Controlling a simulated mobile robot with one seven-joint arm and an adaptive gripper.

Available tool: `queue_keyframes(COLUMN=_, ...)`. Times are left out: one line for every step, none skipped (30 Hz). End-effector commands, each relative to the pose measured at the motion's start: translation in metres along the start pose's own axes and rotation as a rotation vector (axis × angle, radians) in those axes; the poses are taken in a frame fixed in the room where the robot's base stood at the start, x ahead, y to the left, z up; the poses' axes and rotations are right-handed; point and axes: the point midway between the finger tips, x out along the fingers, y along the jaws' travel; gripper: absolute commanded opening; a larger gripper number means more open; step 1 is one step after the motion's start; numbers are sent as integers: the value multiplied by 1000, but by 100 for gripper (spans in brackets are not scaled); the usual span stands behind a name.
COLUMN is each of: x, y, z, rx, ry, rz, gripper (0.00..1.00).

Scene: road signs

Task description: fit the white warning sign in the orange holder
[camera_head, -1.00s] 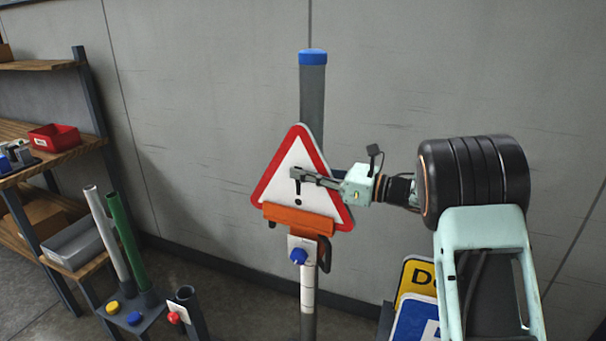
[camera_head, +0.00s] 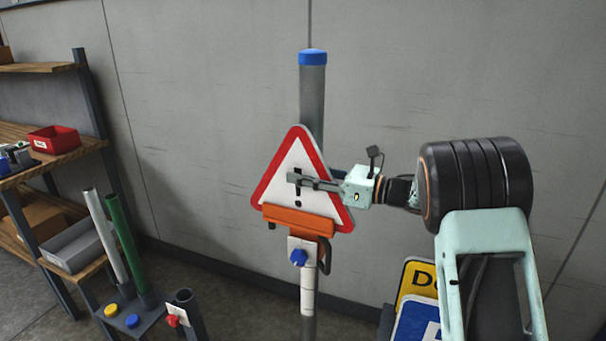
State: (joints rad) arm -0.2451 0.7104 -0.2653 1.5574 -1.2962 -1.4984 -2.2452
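The white triangular warning sign (camera_head: 281,187) has a red border and a black exclamation mark. It stands upright with its lower edge at the orange holder (camera_head: 298,220), whose front bar crosses the sign's lower part. The holder is on a grey post with a blue knob (camera_head: 298,257) below it. My gripper (camera_head: 296,180) reaches in from the right. One finger lies across the front of the sign, over the exclamation mark, and looks spread slightly off its face. The other finger is hidden behind the sign. The sign's seat inside the holder is also hidden.
A blue-capped post (camera_head: 312,85) rises behind the sign. Yellow and blue signs (camera_head: 417,278) stand at the lower right, below my arm. A stand with white and green tubes (camera_head: 123,232) is at the lower left, beside shelves with a red bin (camera_head: 54,139).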

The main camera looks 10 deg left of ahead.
Motion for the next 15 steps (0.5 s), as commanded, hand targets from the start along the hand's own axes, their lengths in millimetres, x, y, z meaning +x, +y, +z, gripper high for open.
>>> queue_keyframes(x=-1, y=0, z=-1, rx=1, ry=1, rz=-1, gripper=31)
queue_keyframes(x=-2, y=0, z=-1, rx=1, ry=0, rz=-1, gripper=31)
queue_keyframes(x=-5, y=-1, z=0, rx=1, ry=0, rz=-2, gripper=31)
queue_keyframes(x=-7, y=-1, z=0, rx=1, ry=0, rz=-2, gripper=31)
queue_keyframes(x=-11, y=-1, z=0, rx=0, ry=-1, rz=-2, gripper=31)
queue_keyframes(x=-17, y=-1, z=0, rx=0, ry=-1, rz=-3, gripper=31)
queue_keyframes(x=-22, y=-2, z=0, rx=0, ry=0, rz=-4, gripper=31)
queue_keyframes(x=-28, y=-2, z=0, rx=0, ry=0, rz=-4, gripper=31)
queue_keyframes(x=-36, y=-1, z=0, rx=1, ry=-1, rz=-4, gripper=31)
queue_keyframes(x=-44, y=-2, z=0, rx=1, ry=-1, rz=-6, gripper=31)
queue_keyframes(x=-50, y=-2, z=0, rx=0, ry=-1, rz=-5, gripper=31)
queue_keyframes(x=-59, y=-1, z=0, rx=0, ry=-1, rz=-4, gripper=31)
queue_keyframes(x=-66, y=-2, z=1, rx=-1, ry=-1, rz=-5, gripper=31)
queue_keyframes(x=-72, y=-1, z=1, rx=-1, ry=-2, rz=-4, gripper=31)
queue_keyframes(x=-80, y=-1, z=1, rx=-1, ry=-2, rz=-4, gripper=31)
